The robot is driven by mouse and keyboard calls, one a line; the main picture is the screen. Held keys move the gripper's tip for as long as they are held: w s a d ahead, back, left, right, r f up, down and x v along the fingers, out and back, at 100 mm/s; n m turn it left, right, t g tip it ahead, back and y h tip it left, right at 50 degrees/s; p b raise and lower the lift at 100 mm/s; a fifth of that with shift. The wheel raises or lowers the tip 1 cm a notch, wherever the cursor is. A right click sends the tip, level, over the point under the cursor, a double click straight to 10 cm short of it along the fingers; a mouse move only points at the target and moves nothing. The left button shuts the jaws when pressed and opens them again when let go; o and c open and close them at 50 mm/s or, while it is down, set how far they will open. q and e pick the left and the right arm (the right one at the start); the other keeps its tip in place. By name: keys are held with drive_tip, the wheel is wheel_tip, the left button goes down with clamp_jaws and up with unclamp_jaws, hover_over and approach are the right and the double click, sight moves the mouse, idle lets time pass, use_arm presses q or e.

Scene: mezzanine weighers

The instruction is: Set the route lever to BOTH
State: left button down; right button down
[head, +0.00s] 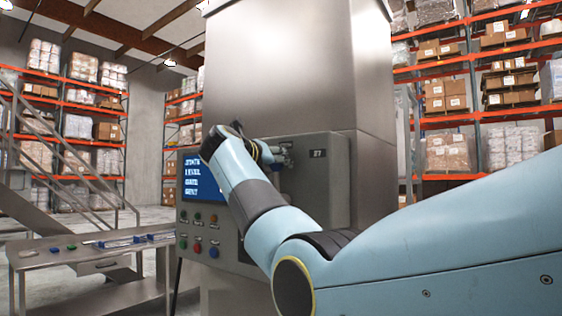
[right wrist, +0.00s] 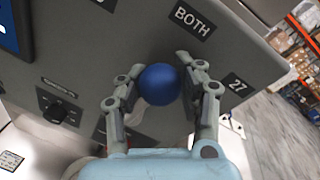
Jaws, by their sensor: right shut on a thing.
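The route lever's round blue knob (right wrist: 160,84) shows in the right wrist view in front of the grey control panel (right wrist: 100,50). My right gripper (right wrist: 163,88) has a finger on each side of the knob and is shut on it. The black BOTH label (right wrist: 191,18) is on the panel, above and a little right of the knob in that view. In the head view my right gripper (head: 284,157) is at the panel face (head: 330,190), left of the 27 plate (head: 318,154), and my wrist hides the knob. My left gripper is out of view.
A blue screen (head: 200,178) and several coloured buttons (head: 198,229) are on the panel's left. A black rotary switch (right wrist: 58,107) shows in the wrist view. A steel bench (head: 90,252) with small items stands at left. Tall racks stand behind.

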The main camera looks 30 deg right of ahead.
drive_tip(key=shift+w+a+f, duration=0.1)
drive_tip(key=shift+a+f, duration=0.05)
drive_tip(key=c, duration=1.3)
unclamp_jaws()
drive_tip(key=o, duration=0.5)
drive_tip(key=shift+a, duration=0.25)
drive_tip(key=shift+o, duration=0.2)
drive_tip(key=shift+d, duration=0.15)
drive_tip(key=v, duration=1.2)
